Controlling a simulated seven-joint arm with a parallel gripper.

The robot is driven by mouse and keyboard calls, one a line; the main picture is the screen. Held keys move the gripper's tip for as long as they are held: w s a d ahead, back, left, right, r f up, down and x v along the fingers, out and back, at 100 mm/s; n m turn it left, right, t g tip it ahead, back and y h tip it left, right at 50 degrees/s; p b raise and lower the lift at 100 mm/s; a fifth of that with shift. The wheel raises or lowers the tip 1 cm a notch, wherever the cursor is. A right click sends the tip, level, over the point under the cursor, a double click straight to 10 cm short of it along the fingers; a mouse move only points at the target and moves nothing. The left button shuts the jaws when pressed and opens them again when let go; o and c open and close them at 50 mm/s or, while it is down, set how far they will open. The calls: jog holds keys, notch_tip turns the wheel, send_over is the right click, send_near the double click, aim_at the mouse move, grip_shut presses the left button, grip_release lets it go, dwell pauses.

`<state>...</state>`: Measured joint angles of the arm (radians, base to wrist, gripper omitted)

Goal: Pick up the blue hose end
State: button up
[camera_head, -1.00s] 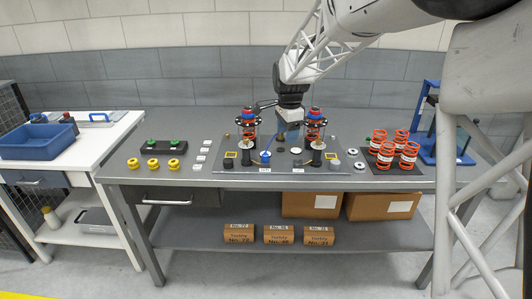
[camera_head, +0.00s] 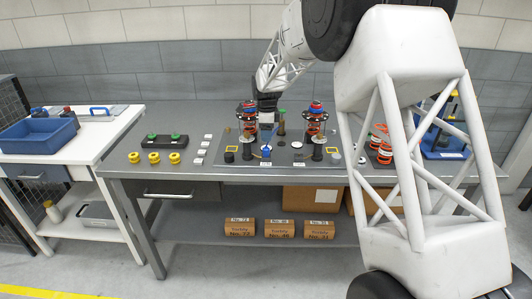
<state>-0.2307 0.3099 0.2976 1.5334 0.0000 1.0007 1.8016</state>
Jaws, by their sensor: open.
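The blue hose end (camera_head: 266,152) shows as a small blue piece near the front middle of the dark fixture plate (camera_head: 228,165), between the two spring towers. My gripper (camera_head: 267,124) points down above and behind it, between the left spring tower (camera_head: 248,122) and the right spring tower (camera_head: 314,128). The jaws are open and look empty. The fingertips are small and partly lost against the dark fixture, so their exact gap to the blue piece is hard to tell.
Orange springs (camera_head: 380,143) stand at the right, partly hidden by my arm. A white side table (camera_head: 105,130) carries a blue bin (camera_head: 38,136).

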aim_at(266, 148)
jog(key=shift+f, duration=0.1)
jog(key=shift+f, duration=1.15)
jog(key=shift+f, duration=0.15)
jog(key=shift+a+f, duration=0.1)
jog(key=shift+f, duration=2.4)
jog(key=c, duration=1.1)
jog(key=shift+r, duration=0.15)
